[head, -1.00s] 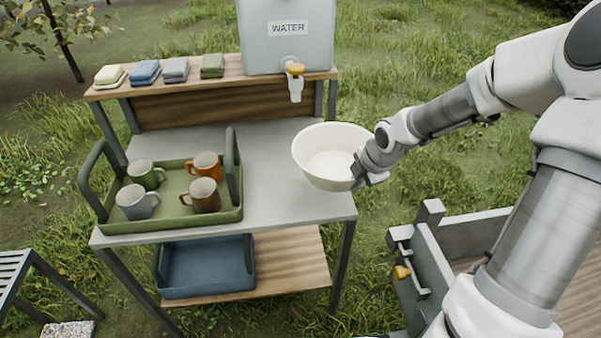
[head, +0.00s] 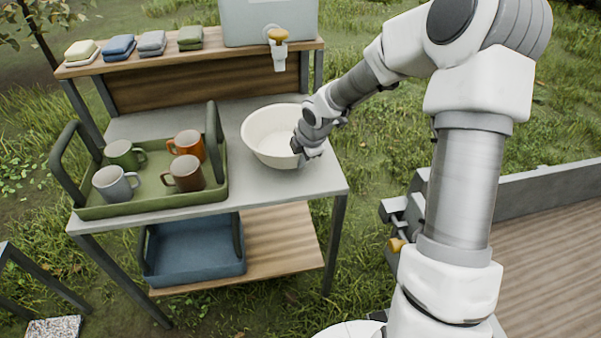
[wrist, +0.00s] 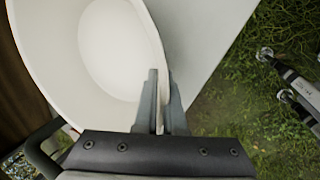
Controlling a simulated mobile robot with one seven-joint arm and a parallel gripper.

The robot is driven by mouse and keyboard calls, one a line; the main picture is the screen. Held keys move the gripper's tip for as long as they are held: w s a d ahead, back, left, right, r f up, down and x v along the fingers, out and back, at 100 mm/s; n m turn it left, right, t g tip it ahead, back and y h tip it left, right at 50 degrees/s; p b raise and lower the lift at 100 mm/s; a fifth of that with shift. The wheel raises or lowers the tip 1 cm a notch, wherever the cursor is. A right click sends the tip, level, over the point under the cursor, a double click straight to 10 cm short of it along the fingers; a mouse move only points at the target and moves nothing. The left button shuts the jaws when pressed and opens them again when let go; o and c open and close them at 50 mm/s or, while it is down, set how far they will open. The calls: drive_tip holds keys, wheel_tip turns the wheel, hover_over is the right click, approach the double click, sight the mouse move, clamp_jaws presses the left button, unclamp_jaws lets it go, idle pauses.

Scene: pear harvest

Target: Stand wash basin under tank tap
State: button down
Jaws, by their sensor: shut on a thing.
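The white wash basin (head: 268,142) is at the right part of the grey table top, upright, below and slightly in front of the tap. My gripper (head: 307,152) is shut on the basin's right rim. In the wrist view the fingers (wrist: 160,105) pinch the rim of the basin (wrist: 112,50), one on each side of its wall. I cannot tell whether the basin's base touches the table. The grey water tank (head: 268,22) stands on the upper shelf, cut off at the top. Its tap (head: 278,48), with a yellow-orange knob and white spout, hangs over the shelf's front edge.
A green tray (head: 150,204) with several mugs stands on the table, left of the basin. Folded cloths (head: 120,47) lie on the upper shelf. A blue crate (head: 195,250) sits on the lower shelf. Table top (head: 300,185) in front of the basin is clear.

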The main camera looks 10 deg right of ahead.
drive_tip(key=shift+f+b, duration=0.75)
drive_tip(key=shift+f, duration=1.2)
drive_tip(key=shift+f, duration=0.15)
drive_tip(key=c, duration=1)
unclamp_jaws()
drive_tip(key=p+v, duration=0.4)
drive_tip(key=v, duration=0.8)
drive_tip(key=shift+p, duration=0.35)
